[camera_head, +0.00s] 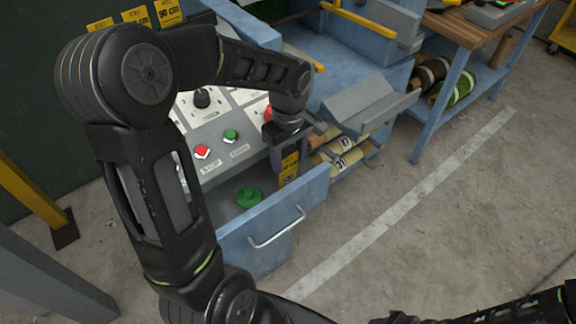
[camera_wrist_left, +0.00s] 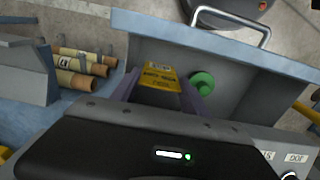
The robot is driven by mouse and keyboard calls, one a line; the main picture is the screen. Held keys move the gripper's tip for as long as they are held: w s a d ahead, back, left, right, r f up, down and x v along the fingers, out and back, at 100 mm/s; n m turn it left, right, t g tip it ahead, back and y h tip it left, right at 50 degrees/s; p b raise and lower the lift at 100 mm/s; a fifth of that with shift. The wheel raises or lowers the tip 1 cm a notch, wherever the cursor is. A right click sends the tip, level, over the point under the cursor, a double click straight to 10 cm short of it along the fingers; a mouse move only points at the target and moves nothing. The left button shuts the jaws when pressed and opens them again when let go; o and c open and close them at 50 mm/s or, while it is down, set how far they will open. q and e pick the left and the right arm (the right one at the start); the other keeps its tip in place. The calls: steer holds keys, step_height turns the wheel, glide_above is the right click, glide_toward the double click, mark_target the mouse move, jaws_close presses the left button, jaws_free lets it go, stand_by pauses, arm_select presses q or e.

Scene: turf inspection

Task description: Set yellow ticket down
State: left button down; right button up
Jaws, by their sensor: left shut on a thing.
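The yellow ticket (camera_wrist_left: 160,76) has dark print and sits between the purple-grey fingers of my left gripper (camera_wrist_left: 158,92), which is shut on it. In the head view the ticket (camera_head: 289,168) hangs below the wrist, above the open blue drawer (camera_head: 262,226). Its lower edge appears clear of the drawer floor, but the exact height is hard to tell. Part of my right arm shows at the bottom right of the head view; its gripper is out of view.
A green mushroom-shaped piece (camera_head: 249,196) is in the drawer, left of the ticket. The control panel (camera_head: 215,125) with red and green buttons stands behind. A grey tray (camera_head: 362,103) and rolled tubes (camera_head: 345,158) are at right. The drawer's handle (camera_head: 277,232) faces the open floor.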

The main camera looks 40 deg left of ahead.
mark_target(288, 168)
arm_select(q)
steer(key=shift+f, duration=1.8)
steer(key=shift+f, duration=0.2)
steer(key=c, duration=0.8)
jaws_free()
steer(key=shift+c, duration=0.2)
steer(key=shift+r, duration=0.1)
step_height(288, 168, up, 12)
steer(key=shift+r+b, duration=0.1)
steer(key=shift+b, duration=0.3)
